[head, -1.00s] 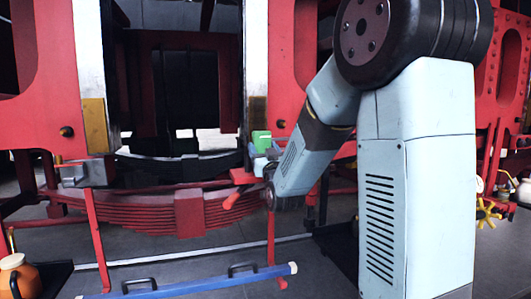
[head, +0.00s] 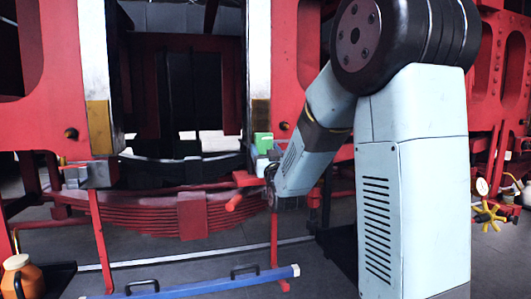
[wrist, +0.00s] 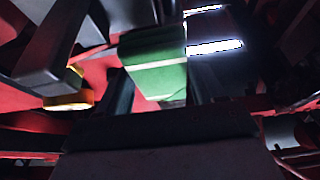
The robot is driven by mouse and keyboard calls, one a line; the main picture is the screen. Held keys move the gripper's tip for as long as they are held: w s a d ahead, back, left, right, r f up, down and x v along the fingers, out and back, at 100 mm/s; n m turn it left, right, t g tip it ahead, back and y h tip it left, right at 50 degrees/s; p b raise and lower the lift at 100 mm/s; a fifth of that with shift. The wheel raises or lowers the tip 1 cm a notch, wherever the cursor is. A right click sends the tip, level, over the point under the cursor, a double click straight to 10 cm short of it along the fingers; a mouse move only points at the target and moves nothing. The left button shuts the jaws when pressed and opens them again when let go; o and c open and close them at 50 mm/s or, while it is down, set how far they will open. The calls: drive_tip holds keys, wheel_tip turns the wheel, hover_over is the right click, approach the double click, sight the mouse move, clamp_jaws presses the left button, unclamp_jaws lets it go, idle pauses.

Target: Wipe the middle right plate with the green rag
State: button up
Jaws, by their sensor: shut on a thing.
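The green rag (head: 263,143) is a small green block-like piece held at the end of my arm. My gripper (head: 264,163) is shut on it, and the rag also fills the middle of the wrist view (wrist: 158,70). Two upright pale plates with brown-yellow lower ends stand on the red frame, a left one (head: 94,60) and a right one (head: 257,60). The rag is at the lower end of the right plate in the head view. I cannot tell whether it touches the plate. Which plate counts as middle right is not clear.
A red leaf spring (head: 150,212) runs below the gripper. A blue bar with black handles (head: 200,286) lies low in front. An orange jar (head: 20,275) is at lower left, a yellow handwheel (head: 487,213) at right. Dark open space lies between the plates.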

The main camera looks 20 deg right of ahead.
drive_tip(key=shift+w, duration=0.9)
drive_tip(key=shift+r, duration=0.2)
drive_tip(key=shift+s+r, duration=0.15)
drive_tip(key=shift+r, duration=7.5)
hover_over(265, 139)
drive_tip(key=w, duration=0.1)
drive_tip(key=shift+w+f, duration=0.1)
drive_tip(key=shift+f, duration=2)
drive_tip(key=shift+w+f, duration=0.1)
drive_tip(key=shift+f, duration=5.7)
drive_tip(key=shift+s, duration=3.05)
